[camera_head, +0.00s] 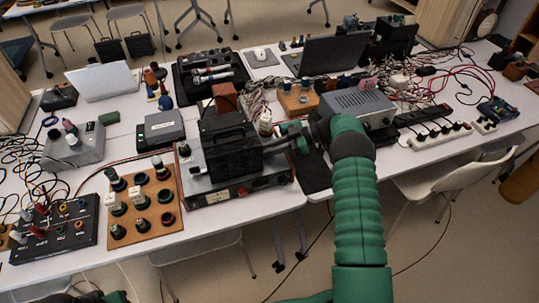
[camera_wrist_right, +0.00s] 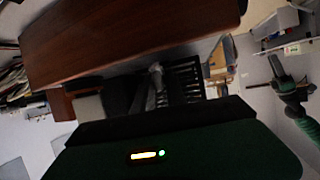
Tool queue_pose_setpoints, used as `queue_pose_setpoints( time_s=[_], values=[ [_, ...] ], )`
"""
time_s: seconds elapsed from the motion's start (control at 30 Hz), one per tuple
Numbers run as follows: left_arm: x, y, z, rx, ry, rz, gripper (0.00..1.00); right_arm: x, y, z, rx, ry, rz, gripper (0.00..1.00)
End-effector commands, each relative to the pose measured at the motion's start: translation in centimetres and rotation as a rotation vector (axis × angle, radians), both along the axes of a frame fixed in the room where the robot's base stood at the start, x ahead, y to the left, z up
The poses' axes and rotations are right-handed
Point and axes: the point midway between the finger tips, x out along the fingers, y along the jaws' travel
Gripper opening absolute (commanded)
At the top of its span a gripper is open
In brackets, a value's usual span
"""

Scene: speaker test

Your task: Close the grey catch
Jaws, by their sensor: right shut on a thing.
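A black boxy device (camera_head: 232,145) sits on a grey base unit (camera_head: 215,197) with a red switch at the front middle of the table. My right gripper (camera_head: 283,145) reaches in from the right and is shut at the device's right side. The grey catch is mostly hidden by the gripper in the head view. A narrow grey piece, seemingly the catch (camera_wrist_right: 155,85), shows dimly between dark shapes in the right wrist view. My left gripper (camera_wrist_right: 279,72) appears at the right of the right wrist view, away from the device; its fingers are too small to judge.
A wooden board with knobs (camera_head: 147,222) and a black jack panel (camera_head: 62,232) stand left of the device. A grey ventilated box (camera_head: 357,104) stands behind my right arm, with a power strip (camera_head: 435,135) to its right. Loose cables cover much of the table.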

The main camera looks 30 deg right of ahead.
Motion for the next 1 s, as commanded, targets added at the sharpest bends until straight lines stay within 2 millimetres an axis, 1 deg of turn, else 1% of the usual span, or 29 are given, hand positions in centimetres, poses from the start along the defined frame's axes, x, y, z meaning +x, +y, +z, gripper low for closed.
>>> queue_pose_setpoints(
  time_s=[0.03,0.23,0.43,0.8,0.83,0.9,0.93,1.0],
  values=[
    [0.0,0.0,-1.1,0.0,0.0,0.0,0.31,0.1,-0.1,-0.6,-0.004,-0.004,0.022,0.0],
    [0.0,0.0,-2.2,0.0,0.0,0.0,0.31,0.1,-0.1,-0.2,-0.003,-0.004,0.093,0.0],
    [0.0,0.0,-2.6,0.0,0.0,0.0,0.31,0.1,-0.1,0.0,-0.001,-0.004,0.121,0.0],
    [0.0,0.0,-2.5,0.0,0.0,0.0,0.31,0.1,-0.1,0.3,0.0,-0.008,0.124,0.0],
    [0.0,0.0,-2.5,0.0,0.0,0.0,0.31,0.1,-0.1,0.3,0.0,-0.008,0.124,0.19],
    [0.0,0.0,-2.5,0.0,0.0,0.0,0.31,0.1,-0.1,0.2,0.0,-0.007,0.124,0.28],
    [0.0,0.0,-2.5,0.0,0.0,0.0,0.31,0.1,-0.1,0.2,0.0,-0.007,0.124,0.31],
    [0.0,0.0,-2.6,0.0,0.0,0.0,0.31,0.1,-0.1,0.2,0.0,-0.005,0.124,0.31]
  ],
)
